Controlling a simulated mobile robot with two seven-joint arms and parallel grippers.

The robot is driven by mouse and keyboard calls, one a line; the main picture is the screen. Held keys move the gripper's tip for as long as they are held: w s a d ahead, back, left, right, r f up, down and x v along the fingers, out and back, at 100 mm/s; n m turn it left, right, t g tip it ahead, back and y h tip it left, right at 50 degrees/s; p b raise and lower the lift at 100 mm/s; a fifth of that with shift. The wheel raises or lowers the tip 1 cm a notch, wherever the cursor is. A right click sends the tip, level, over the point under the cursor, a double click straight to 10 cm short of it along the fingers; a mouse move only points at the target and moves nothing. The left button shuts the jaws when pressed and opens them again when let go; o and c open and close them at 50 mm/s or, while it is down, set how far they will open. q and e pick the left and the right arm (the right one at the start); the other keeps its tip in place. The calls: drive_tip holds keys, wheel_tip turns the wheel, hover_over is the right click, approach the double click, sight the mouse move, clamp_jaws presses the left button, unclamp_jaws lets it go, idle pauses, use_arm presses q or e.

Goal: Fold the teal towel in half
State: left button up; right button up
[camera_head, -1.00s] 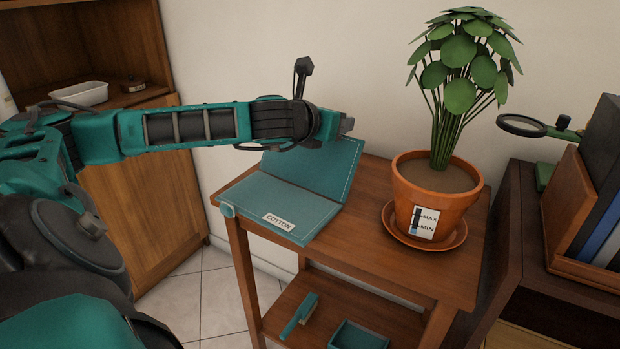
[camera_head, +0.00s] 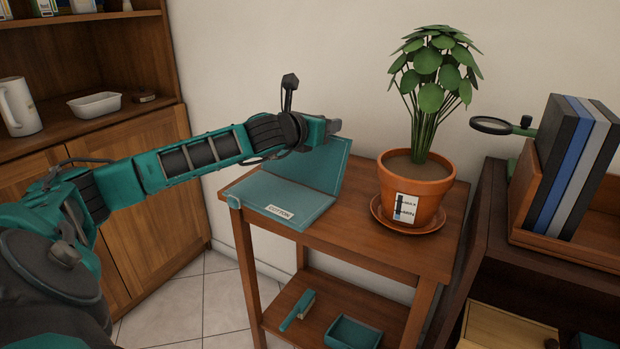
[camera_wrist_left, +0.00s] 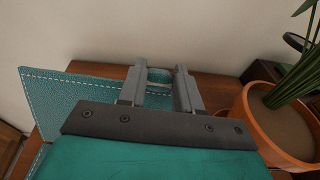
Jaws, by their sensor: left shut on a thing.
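The teal towel (camera_head: 285,196) lies on the wooden side table with its near half flat, a white "COTTON" label on its front edge. Its far half (camera_head: 325,168) stands raised and tilted up from a crease across the middle. My left gripper (camera_head: 334,126) is at the top edge of the raised half and is shut on it. In the left wrist view, the gripper's fingers (camera_wrist_left: 161,75) have teal cloth between them, and stitched towel (camera_wrist_left: 62,95) spreads to the left. My right gripper is not in view.
A potted plant (camera_head: 416,188) on a saucer stands on the table (camera_head: 385,245), right of the towel. A brush (camera_head: 298,310) and a teal tray (camera_head: 354,334) are on the lower shelf. A magnifier (camera_head: 492,125) and books (camera_head: 575,165) are at the right.

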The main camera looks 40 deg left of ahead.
use_arm(q)
drive_tip(key=shift+s, duration=0.1)
drive_tip(key=shift+a, duration=0.1)
drive_tip(key=shift+d, duration=0.4)
drive_tip(key=shift+s+d+t, duration=0.1)
drive_tip(key=shift+d+t, duration=0.15)
drive_tip(key=shift+t, duration=0.25)
drive_tip(key=s, duration=0.1)
drive_tip(key=s+t, duration=0.1)
drive_tip(key=shift+s+a+r, duration=0.15)
drive_tip(key=shift+s+a, duration=0.25)
